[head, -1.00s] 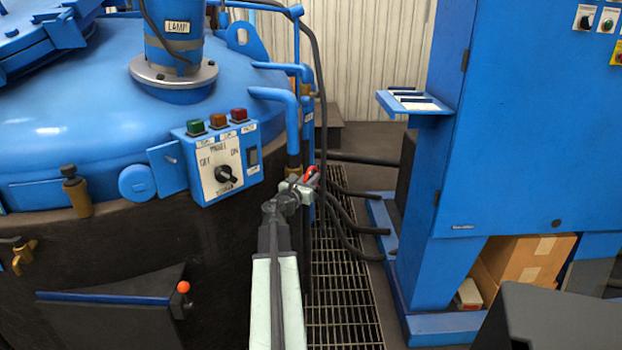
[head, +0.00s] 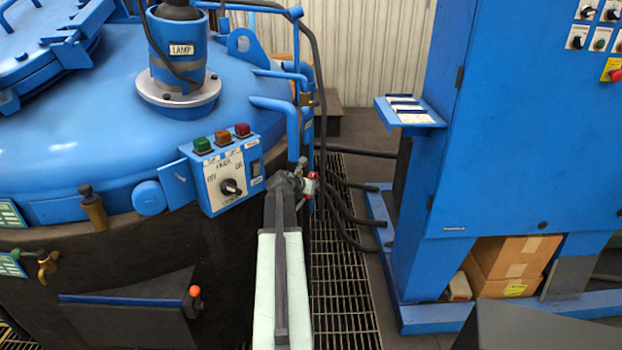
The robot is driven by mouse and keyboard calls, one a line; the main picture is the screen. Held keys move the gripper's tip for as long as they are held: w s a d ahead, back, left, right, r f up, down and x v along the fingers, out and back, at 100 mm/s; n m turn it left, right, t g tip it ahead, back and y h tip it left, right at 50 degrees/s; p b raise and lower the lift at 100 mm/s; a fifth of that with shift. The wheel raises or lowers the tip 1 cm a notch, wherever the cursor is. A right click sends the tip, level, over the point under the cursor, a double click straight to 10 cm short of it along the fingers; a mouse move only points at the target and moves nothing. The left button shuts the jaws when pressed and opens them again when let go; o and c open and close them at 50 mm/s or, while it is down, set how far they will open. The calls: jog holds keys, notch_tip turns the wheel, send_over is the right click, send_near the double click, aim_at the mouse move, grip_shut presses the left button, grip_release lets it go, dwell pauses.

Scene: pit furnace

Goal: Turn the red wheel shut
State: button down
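The red wheel (head: 309,186) shows only as a small red patch at the right side of the blue furnace, beside the pipes. My gripper (head: 312,180) is at the far end of my arm, right at the wheel. Dark wrist parts and pale gripper parts cover most of the wheel. I cannot tell whether the fingers are around it, touching it or apart from it, nor whether they are open or shut.
A blue control box (head: 222,172) with a black knob sits on the furnace, left of my wrist. Blue pipes (head: 290,115) and black hoses (head: 345,205) run close to the gripper. A floor grating (head: 342,290) lies between the furnace and the blue cabinet (head: 520,130).

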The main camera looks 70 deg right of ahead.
jog(key=shift+w+r, duration=0.1)
jog(key=shift+w, duration=0.05)
dwell(0.3)
jog(key=c, duration=1.4)
grip_release()
jog(key=p+v, duration=0.4)
jog(key=v, duration=0.3)
jog(key=shift+a+r, duration=0.25)
jog(key=shift+a, duration=0.05)
